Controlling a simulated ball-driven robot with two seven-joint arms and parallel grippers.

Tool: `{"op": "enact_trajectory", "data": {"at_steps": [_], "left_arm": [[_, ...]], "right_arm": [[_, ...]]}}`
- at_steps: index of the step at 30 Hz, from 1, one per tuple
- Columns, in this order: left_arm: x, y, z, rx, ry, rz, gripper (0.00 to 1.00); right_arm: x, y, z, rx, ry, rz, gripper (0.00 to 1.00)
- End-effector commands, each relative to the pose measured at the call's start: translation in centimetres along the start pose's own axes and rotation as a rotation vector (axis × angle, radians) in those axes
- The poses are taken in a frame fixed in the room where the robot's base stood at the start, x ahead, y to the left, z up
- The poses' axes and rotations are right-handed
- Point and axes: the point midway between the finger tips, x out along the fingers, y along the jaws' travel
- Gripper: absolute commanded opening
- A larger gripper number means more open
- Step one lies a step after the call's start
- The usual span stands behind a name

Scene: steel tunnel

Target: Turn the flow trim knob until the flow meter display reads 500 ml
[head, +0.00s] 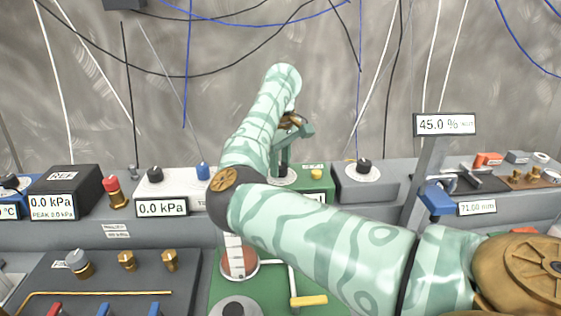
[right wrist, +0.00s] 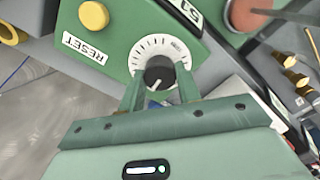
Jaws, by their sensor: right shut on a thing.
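The knob (right wrist: 158,76) is black with a white pointer line, set in a white graduated dial (right wrist: 160,48) on a green panel. My right gripper (right wrist: 160,73) is shut on this knob, one finger on each side. My left gripper is not in view.
A yellow button (right wrist: 94,15) and a RESET label (right wrist: 85,48) sit beside the dial. Left are a white box reading 0.0 kPa (head: 163,208) and a dark REF box (head: 63,185). Right are a grey knob box (head: 366,188) and a raised 45.0 % display (head: 445,125).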

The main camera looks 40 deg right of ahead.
Motion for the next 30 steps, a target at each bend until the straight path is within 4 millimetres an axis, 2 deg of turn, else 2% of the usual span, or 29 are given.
{"op": "enact_trajectory", "data": {"at_steps": [18, 30], "left_arm": [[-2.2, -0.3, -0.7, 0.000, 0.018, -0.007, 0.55], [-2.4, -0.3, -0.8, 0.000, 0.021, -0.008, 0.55]], "right_arm": [[-0.2, 0.0, 0.0, -0.379, 0.000, 0.001, 0.11], [0.0, 0.0, 0.0, -0.446, 0.000, 0.001, 0.11]]}}
